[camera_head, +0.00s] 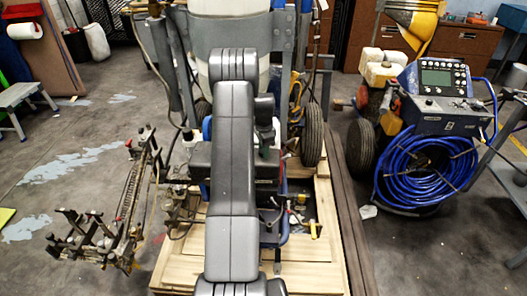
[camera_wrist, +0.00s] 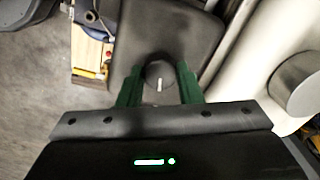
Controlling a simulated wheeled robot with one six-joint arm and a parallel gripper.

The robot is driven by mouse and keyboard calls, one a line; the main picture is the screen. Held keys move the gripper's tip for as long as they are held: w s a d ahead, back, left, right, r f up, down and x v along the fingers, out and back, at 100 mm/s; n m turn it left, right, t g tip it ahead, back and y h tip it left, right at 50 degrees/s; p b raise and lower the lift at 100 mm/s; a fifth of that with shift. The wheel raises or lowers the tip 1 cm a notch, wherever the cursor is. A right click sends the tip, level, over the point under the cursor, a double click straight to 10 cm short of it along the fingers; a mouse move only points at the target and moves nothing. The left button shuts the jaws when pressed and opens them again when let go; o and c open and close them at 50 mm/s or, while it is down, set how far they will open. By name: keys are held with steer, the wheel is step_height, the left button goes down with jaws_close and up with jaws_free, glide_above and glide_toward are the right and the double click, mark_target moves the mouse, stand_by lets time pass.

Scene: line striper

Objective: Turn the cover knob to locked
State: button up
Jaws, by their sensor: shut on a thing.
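The cover knob (camera_wrist: 159,72) is a small dark round knob with a short white mark, seen in the wrist view. The mark runs nearly straight up and down in that picture. The knob sits on a dark grey cover (camera_wrist: 185,28) with rounded corners. My gripper (camera_wrist: 160,76) has one green finger on each side of the knob and is shut on it. In the head view my arm hides the knob, and only a bit of dark green finger shows beside the arm.
The striper stands on a wooden pallet (camera_head: 325,240). A metal frame (camera_head: 125,205) sticks out at the left. At the right are a tyre (camera_head: 311,145) and a coiled blue hose (camera_head: 425,170). In the wrist view a pale cylinder (camera_wrist: 240,60) lies close right of the cover.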

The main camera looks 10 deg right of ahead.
steer(key=n+b, duration=0.1)
steer(key=n, duration=0.2)
steer(key=shift+n, duration=0.4)
steer(key=n+b, duration=0.1)
steer(key=n, duration=0.2)
steer(key=shift+n, duration=0.3)
steer(key=n, duration=0.3)
steer(key=shift+n, duration=0.3)
steer(key=shift+w+n+b, duration=0.1)
steer(key=shift+n+b, duration=0.25)
steer(key=shift+n, duration=1.55)
steer(key=o, duration=1)
steer(key=shift+r, duration=0.1)
steer(key=r, duration=1.3)
steer(key=shift+d+r, duration=0.25)
steer(key=shift+r, duration=0.1)
